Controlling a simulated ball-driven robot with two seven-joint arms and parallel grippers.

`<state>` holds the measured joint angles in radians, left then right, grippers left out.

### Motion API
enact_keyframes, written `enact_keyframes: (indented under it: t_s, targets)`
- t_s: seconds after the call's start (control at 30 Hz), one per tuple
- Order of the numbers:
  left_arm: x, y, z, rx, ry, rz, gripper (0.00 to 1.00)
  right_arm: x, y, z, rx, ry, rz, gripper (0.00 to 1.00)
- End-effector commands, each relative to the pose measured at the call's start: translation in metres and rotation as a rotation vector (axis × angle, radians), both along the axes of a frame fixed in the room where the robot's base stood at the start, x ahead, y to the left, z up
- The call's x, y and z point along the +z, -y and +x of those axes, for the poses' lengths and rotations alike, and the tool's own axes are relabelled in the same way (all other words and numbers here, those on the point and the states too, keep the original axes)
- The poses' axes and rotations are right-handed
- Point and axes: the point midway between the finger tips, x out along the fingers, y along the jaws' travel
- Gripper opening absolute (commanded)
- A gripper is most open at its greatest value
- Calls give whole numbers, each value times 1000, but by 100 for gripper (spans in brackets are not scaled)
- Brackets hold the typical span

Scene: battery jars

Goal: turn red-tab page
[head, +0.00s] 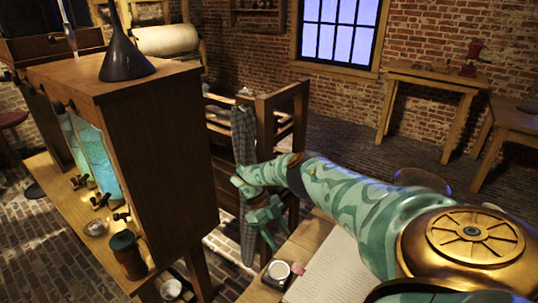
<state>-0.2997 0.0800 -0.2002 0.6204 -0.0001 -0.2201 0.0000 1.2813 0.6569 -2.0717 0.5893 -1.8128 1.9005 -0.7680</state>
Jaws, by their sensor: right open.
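An open book with pale, faintly ruled pages (335,272) lies on a wooden table at the lower middle. A small pinkish-red tab (298,268) shows at its left edge. My right arm covers the book's right part. My right gripper (265,220) is green, open and empty, pointing down. In the picture it is above and left of the tab, apart from the book. My left gripper is not in view.
A small dark block with a white round top (278,271) stands just left of the tab. A grey cloth (244,150) hangs on a wooden rack behind my gripper. A tall wooden cabinet (160,160) with a black funnel (124,62) stands left.

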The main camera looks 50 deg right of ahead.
Motion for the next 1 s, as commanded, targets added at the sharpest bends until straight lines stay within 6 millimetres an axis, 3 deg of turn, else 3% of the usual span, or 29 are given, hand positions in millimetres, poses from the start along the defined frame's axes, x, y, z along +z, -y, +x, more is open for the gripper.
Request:
enact_keyframes:
  t_s: [0.13, 0.33, 1.0]
  targets:
    - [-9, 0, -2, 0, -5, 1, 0, 25, -1, 21, 0, 2, -1, 49]
    - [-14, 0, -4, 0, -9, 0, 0, 46, -1, 35, 0, 0, -1, 49]
    - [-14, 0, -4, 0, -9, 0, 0, 51, -1, 36, 0, -1, 0, 49]
